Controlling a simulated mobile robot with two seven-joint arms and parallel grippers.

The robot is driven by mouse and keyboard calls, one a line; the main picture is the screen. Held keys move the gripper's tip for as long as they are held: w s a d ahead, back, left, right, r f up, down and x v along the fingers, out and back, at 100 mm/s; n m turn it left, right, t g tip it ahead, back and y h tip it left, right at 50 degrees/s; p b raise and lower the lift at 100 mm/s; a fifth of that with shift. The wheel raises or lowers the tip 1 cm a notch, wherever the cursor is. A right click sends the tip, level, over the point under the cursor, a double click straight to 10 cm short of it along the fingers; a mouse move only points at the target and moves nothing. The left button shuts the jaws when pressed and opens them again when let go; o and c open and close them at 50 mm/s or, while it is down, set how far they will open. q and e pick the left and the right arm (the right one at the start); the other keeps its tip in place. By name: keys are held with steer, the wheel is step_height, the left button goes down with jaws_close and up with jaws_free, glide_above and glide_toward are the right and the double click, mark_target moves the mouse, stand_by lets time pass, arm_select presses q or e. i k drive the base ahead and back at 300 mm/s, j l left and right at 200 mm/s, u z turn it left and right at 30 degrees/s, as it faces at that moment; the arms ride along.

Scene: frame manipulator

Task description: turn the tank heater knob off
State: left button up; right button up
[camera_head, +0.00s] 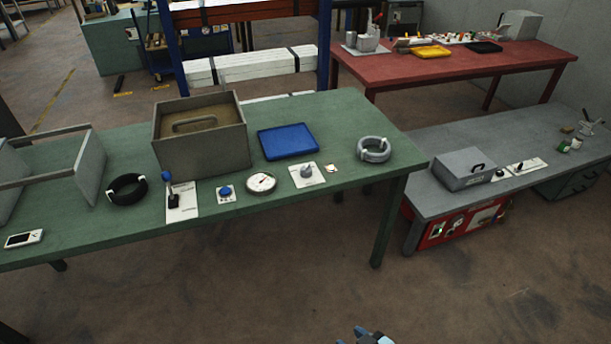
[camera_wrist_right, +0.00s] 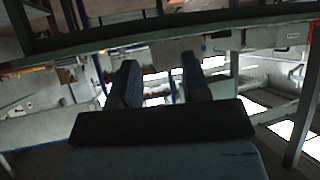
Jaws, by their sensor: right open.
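A grey knob (camera_head: 306,171) sits on a white plate (camera_head: 314,182) near the front right of the green table. It is probably the tank heater knob; its label and exact setting are too small to read. A brown-grey open-topped tank (camera_head: 202,152) stands behind it to the left, with a handled piece inside. A round white dial gauge (camera_head: 261,183) lies left of the knob. My right gripper (camera_wrist_right: 160,82) is open and empty in the right wrist view, apart from the knob. A small blue-and-grey part of mine shows at the bottom of the head view. My left gripper is out of view.
On the green table (camera_head: 110,236) lie a blue tray (camera_head: 288,141), a grey coil (camera_head: 374,149), a black coil (camera_head: 127,189), a blue-handled lever (camera_head: 169,190) and a blue button (camera_head: 225,192). A grey bench (camera_head: 450,201) stands right. The floor in front is clear.

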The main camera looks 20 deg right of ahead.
mark_target(307, 171)
steer(key=i+j, duration=0.45)
steer(key=i+j+z, duration=0.15)
steer(key=i+j, duration=0.25)
steer(key=j, duration=0.15)
